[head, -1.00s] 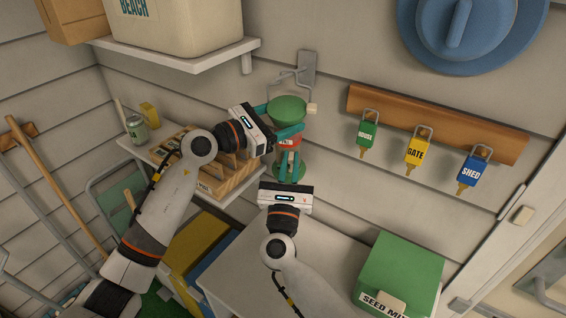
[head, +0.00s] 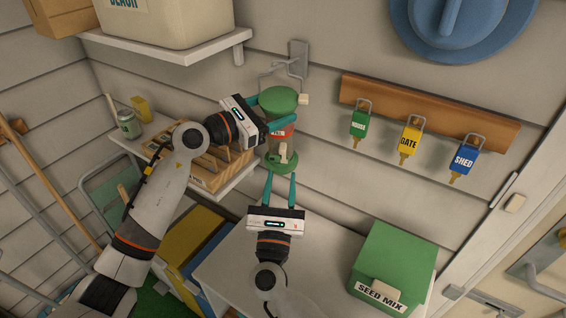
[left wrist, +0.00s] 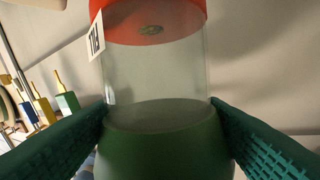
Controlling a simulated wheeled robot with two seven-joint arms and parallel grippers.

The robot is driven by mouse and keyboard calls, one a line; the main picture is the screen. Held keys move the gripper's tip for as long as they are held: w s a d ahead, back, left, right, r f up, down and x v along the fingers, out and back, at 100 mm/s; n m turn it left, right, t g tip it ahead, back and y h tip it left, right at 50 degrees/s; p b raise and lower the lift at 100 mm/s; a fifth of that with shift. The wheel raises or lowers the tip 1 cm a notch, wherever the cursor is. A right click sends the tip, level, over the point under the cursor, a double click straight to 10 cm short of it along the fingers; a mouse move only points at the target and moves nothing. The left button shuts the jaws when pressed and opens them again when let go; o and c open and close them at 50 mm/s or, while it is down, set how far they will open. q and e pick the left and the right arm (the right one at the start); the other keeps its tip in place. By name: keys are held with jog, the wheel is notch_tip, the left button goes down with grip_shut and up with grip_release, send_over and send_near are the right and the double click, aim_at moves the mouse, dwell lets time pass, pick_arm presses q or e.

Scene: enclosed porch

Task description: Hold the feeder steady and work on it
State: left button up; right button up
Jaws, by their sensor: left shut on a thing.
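The feeder hangs on the wall, with a green lid (head: 278,99), a clear tube with a red band, and a green base (head: 281,164). My left gripper (head: 274,111) is shut on the feeder near its lid, reaching in from the left. In the left wrist view its teal fingers press both sides of the green part (left wrist: 165,145); the clear tube (left wrist: 155,75) and red band (left wrist: 152,20) lie beyond. A small cream tab (head: 283,152) shows on the front of the base. My right gripper (head: 281,176) is open and empty just below the base, fingers pointing up.
A wall bracket (head: 299,60) carries the feeder's wire hanger. A green SEED MIX box (head: 398,255) stands on the white cabinet (head: 325,270) at lower right. A key rack (head: 430,113) is at right. A shelf with a wooden organizer (head: 208,180) is close on the left.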

jog(key=v, duration=0.5)
dwell(0.6)
pick_arm(q)
jog(key=o, duration=1.2)
jog(key=shift+s+a+r+p, duration=0.2)
jog(key=shift+s+a+r, duration=0.1)
jog(key=shift+s+a, duration=0.45)
jog(key=shift+s+a+r+p, duration=0.25)
jog(key=shift+s+a, duration=0.15)
jog(key=shift+a, duration=0.5)
pick_arm(e)
jog(key=shift+r, duration=0.4)
